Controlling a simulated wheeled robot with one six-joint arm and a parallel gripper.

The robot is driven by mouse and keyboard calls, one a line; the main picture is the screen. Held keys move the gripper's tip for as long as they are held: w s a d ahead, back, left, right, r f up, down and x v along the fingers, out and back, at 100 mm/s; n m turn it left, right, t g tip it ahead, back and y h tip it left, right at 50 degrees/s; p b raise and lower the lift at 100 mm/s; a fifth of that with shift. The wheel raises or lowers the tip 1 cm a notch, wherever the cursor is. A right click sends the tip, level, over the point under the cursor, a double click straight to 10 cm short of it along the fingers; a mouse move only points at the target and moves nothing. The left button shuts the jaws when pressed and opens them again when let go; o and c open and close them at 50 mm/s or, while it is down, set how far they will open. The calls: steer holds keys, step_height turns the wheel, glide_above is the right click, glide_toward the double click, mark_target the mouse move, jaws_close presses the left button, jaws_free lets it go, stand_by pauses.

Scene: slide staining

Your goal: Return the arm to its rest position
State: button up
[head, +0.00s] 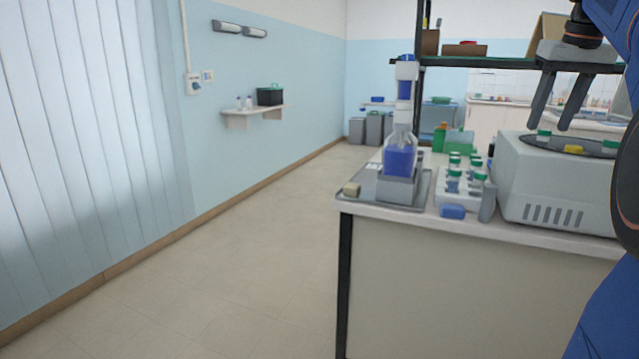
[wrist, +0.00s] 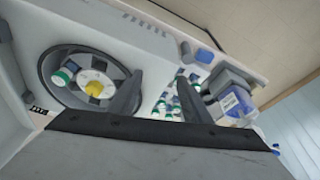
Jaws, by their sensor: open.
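My gripper (head: 554,112) hangs at the upper right in the head view, fingers pointing down above the grey centrifuge (head: 553,190). The two fingers are apart with nothing between them. In the wrist view my gripper (wrist: 155,95) also shows open. Below it lies the centrifuge's open round bowl (wrist: 48,63) with green-capped tubes and a yellow hub (wrist: 94,88). The fingertips look clear of the tubes. My arm fills the right edge of the head view.
A rack (head: 452,203) of green-capped tubes stands left of the centrifuge. A bottle of blue liquid (head: 400,160) stands on a grey tray (head: 412,202) at the bench's left end. A dark-framed shelf (head: 500,63) rises behind. The floor (head: 240,270) on the left is clear.

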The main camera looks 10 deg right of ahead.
steer(key=s+a+f, duration=0.2)
steer(key=a+f, duration=0.6)
steer(key=a, duration=0.3)
steer(key=s+a+f+n, duration=0.1)
steer(key=s+a+f, duration=0.4)
steer(key=f, duration=0.5)
steer(key=s+a+f+n+t, duration=0.1)
steer(key=s+a+f, duration=0.5)
steer(key=f, duration=0.5)
steer(key=s+a+f+n+y, duration=0.1)
steer(key=s+a+f, duration=0.4)
steer(key=f, duration=0.5)
steer(key=shift+s+a+f+t, duration=0.15)
steer(key=shift+s+a+t, duration=0.2)
steer(key=shift+a, duration=0.2)
